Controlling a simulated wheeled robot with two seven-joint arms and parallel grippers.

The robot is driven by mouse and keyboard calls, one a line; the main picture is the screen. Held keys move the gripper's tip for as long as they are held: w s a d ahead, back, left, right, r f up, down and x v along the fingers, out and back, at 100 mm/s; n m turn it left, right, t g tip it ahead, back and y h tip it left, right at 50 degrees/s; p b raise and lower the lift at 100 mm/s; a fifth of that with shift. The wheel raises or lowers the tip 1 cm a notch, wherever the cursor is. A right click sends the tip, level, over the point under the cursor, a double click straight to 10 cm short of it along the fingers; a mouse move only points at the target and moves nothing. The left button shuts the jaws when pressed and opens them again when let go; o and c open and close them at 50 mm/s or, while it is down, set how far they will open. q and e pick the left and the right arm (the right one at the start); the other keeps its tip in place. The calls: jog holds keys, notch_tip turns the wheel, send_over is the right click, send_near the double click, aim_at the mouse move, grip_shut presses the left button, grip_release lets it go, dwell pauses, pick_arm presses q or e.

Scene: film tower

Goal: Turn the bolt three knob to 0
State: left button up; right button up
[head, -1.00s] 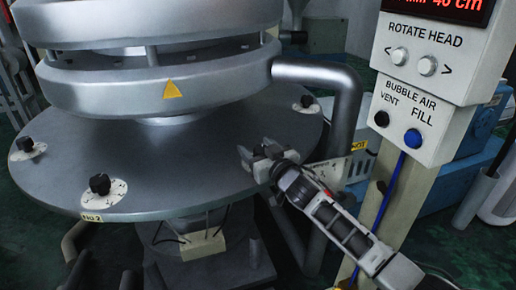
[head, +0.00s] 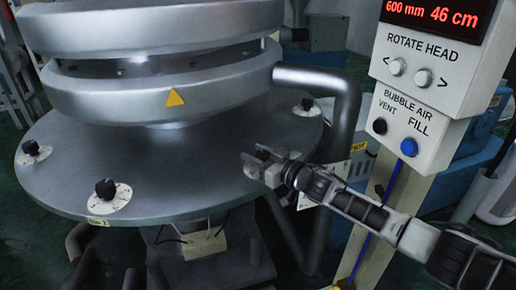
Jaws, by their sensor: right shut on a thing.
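A round grey metal plate (head: 185,180) carries black knobs on white dials around its rim. My right gripper (head: 258,163) is at the plate's right front edge, with its arm coming in from the right. It is shut on a knob there, taken to be the bolt three knob, which its fingers mostly hide. The dial and pointer under it cannot be read. My left gripper is not in view.
Other knobs sit at the front left (head: 105,188), far left (head: 30,148) and back right (head: 307,103). A control post (head: 425,90) with buttons stands right of the plate. A thick pipe (head: 345,110) rises behind my gripper. The plate's front middle is clear.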

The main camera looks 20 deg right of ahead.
jog(key=n+g+y+b, duration=0.2)
jog(key=n+g+y, duration=0.1)
jog(key=y, duration=0.1)
jog(key=shift+s+a+f, duration=0.1)
jog(key=shift+f, duration=0.05)
jog(key=shift+s+a+n+g+y+b, duration=0.1)
jog(key=shift+n+g+y+b, duration=0.4)
jog(key=shift+n+g+b, duration=0.15)
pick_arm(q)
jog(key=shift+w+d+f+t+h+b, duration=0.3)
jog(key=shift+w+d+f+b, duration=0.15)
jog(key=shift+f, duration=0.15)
pick_arm(e)
jog(key=shift+s+n+g+y, duration=0.1)
jog(key=shift+n+g+y, duration=0.35)
jog(key=shift+g, duration=0.2)
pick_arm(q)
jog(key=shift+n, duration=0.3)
pick_arm(e)
jog(key=shift+a, duration=0.1)
jog(key=o, duration=1)
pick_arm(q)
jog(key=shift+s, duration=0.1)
